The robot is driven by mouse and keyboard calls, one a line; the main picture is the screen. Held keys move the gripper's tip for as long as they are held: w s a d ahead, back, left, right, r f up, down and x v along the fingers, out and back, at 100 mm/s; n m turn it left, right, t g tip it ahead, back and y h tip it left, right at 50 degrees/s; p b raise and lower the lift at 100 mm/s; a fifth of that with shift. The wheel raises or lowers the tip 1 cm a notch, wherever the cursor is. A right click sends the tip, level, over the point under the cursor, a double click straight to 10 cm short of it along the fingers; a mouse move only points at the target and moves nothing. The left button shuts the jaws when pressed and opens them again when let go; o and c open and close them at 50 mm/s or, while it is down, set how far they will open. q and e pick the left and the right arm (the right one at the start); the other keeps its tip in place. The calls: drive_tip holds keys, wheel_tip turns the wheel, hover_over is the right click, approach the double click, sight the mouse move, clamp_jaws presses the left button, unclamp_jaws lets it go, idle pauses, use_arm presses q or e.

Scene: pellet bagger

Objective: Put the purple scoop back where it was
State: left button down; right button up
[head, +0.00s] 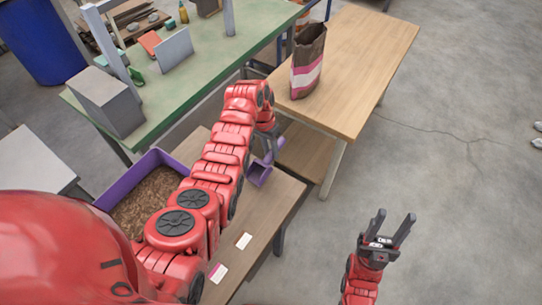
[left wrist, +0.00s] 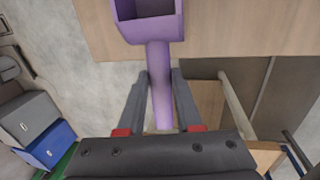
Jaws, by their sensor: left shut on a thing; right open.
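The purple scoop (head: 259,173) is held in my left gripper (head: 268,134) above the far right part of the wooden table (head: 262,212). In the left wrist view the scoop (left wrist: 146,30) shows at the top, and its handle runs down between the two fingers of my left gripper (left wrist: 160,85), which are shut on it. The scoop's bowl looks empty. A purple bin (head: 120,186) of brown pellets stands on the same table, left of my left arm. My right gripper (head: 391,228) is open and empty over the floor at the right.
A brown paper bag with a pink and white band (head: 307,65) stands on another wooden table (head: 365,50). A green bench (head: 200,75) holds a grey box (head: 106,101). Floor at right is clear.

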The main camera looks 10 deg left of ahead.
sight(270, 151)
use_arm(q)
drive_tip(key=shift+w+f+p, duration=0.1)
drive_tip(key=shift+f+p, duration=0.3)
drive_tip(key=shift+f, duration=1.4)
drive_tip(key=shift+f, duration=0.15)
drive_tip(key=c, duration=0.6)
unclamp_jaws()
